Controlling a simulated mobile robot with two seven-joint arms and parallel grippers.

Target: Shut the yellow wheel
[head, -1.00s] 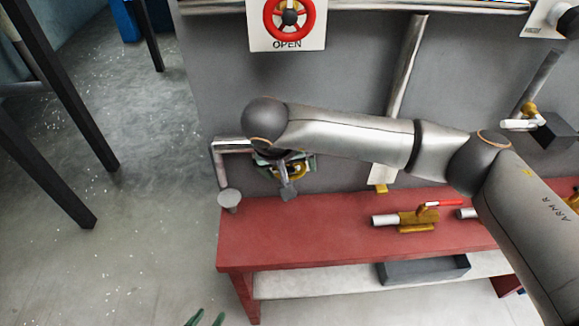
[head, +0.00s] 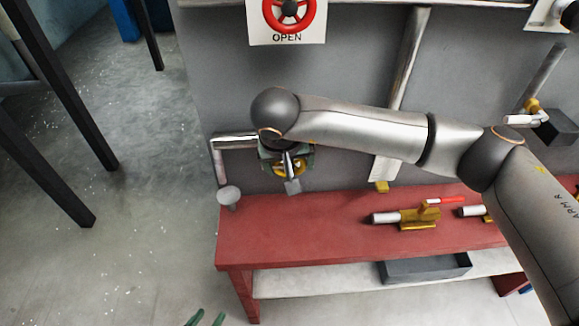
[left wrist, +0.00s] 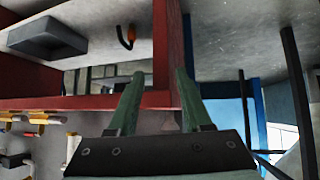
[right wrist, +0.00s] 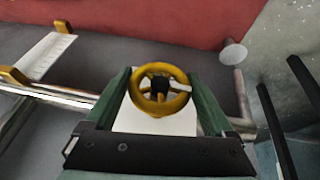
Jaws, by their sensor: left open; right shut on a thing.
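The yellow wheel (right wrist: 158,107) has a dark hub and sits in front of a white plate in the right wrist view. My right gripper (right wrist: 158,80) is shut on it, with a green finger on each side of the rim. In the head view the right wrist and gripper hide most of the wheel, and only bits of yellow (head: 297,170) show. Any lettering on its plate cannot be read. My left gripper (head: 206,318) is open and empty, low at the bottom edge of the head view, away from the wheel.
A red wheel (head: 289,12) above an OPEN sign is higher on the grey panel. Floor at left is clear between dark posts.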

